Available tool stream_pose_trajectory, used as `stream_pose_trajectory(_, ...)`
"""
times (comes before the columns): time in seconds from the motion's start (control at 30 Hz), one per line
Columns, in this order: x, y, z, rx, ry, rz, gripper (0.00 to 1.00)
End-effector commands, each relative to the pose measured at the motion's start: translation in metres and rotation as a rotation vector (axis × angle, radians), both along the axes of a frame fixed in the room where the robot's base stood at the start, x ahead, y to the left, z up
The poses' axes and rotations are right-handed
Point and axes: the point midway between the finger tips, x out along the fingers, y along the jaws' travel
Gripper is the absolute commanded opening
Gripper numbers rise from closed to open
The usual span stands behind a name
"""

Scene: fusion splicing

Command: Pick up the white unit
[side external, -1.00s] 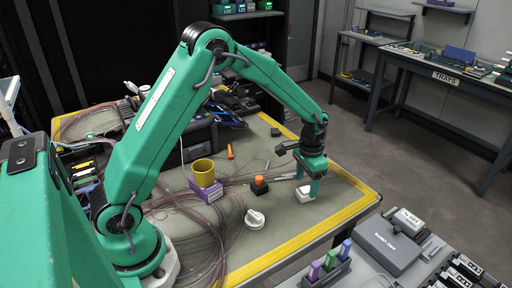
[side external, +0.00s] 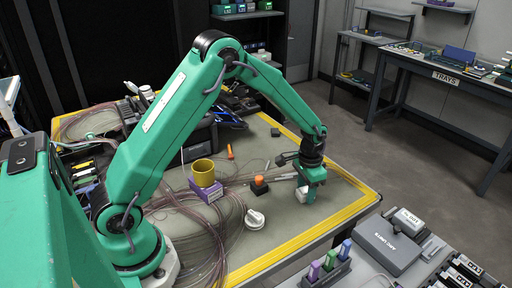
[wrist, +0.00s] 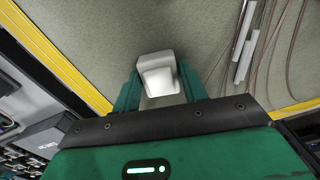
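The white unit (wrist: 157,75) is a small pale block on the grey-green mat. It sits between the two green fingers of my gripper (wrist: 158,70) in the wrist view, with a finger close on either side. A narrow gap seems to show beside it, so the fingers look open around it. In the side view, the white unit (side external: 301,195) shows at the lower left of my gripper (side external: 311,190), which is low over the mat and partly hides it.
A round white knob-like part (side external: 254,218), a black block with an orange top (side external: 259,185) and a yellow cup (side external: 203,172) on a purple box (side external: 207,191) stand to the left. Thin silver tubes (wrist: 246,45) and loose fibres lie nearby. Yellow tape (side external: 290,245) edges the table.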

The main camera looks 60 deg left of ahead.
Motion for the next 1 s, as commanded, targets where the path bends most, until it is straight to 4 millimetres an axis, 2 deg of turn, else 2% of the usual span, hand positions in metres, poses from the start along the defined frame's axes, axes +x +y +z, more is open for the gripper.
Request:
stream_pose_trajectory(0.03,0.000,0.000,0.000,0.000,0.000,0.000,0.32)
stream_pose_trajectory(0.1,0.000,0.000,0.000,0.000,0.000,0.000,0.18)
stream_pose_trajectory(0.13,0.000,0.000,0.000,0.000,0.000,0.000,0.15)
stream_pose_trajectory(0.57,0.001,0.000,0.006,0.000,-0.002,0.000,0.15)
stream_pose_trajectory(0.87,0.001,0.000,0.040,0.000,-0.005,0.000,0.15)
stream_pose_trajectory(1.0,-0.011,-0.019,0.054,0.000,-0.002,-0.004,0.15)
